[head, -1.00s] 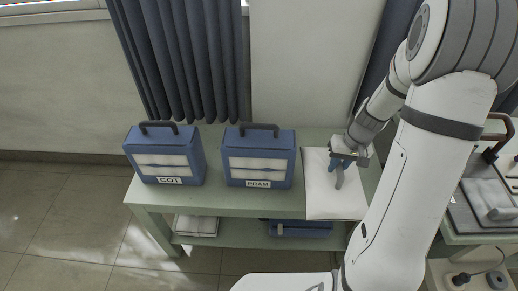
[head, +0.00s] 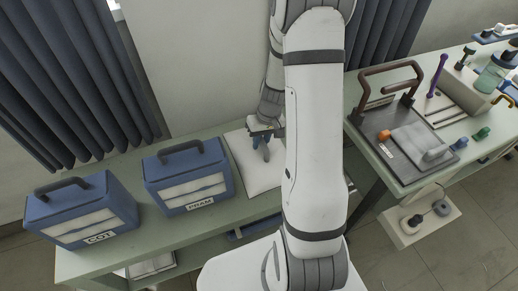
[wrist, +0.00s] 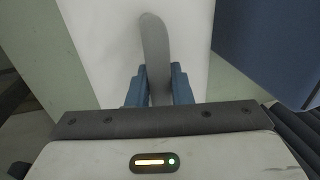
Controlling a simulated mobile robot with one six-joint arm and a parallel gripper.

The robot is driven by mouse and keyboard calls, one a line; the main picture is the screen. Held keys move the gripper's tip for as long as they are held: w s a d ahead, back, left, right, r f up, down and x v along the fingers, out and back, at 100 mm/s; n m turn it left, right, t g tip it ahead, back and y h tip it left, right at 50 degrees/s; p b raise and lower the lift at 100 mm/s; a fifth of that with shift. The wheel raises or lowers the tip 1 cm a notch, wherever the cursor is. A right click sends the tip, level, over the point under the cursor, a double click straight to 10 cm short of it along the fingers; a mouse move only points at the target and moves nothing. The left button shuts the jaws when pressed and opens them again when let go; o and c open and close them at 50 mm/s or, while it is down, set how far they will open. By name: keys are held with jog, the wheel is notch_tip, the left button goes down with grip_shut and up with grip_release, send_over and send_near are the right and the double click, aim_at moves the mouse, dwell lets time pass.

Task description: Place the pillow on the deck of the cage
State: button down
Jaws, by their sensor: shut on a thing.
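The pillow (head: 247,170) is a flat white pad with a grey tab (wrist: 155,35) standing up from it. My gripper (head: 265,143) is shut on this tab, with its blue fingers on either side of it in the wrist view (wrist: 158,85). The pillow is at the right part of the green bench, beside the PRAM case; I cannot tell whether it touches the bench. My arm hides its right side. What looks like the cage is at the right: a dark grey deck (head: 383,151) with brown tubular handles (head: 390,70). A light grey pad (head: 420,145) with a tab lies on the deck.
Blue cases marked COT (head: 85,212) and PRAM (head: 188,176) stand left of the pillow on the green bench (head: 165,228). The cage stands on a second green table (head: 365,135), with bottles and small coloured items behind and right of it. A gap separates the two tables.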

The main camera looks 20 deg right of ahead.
aim_at(260, 150)
jog(key=shift+a+f, duration=0.15)
jog(key=shift+f, duration=2.05)
jog(key=shift+f+b, duration=0.2)
jog(key=shift+b, duration=0.15)
jog(key=c, duration=1.3)
grip_release()
jog(key=shift+r, duration=0.1)
jog(key=shift+r, duration=0.1)
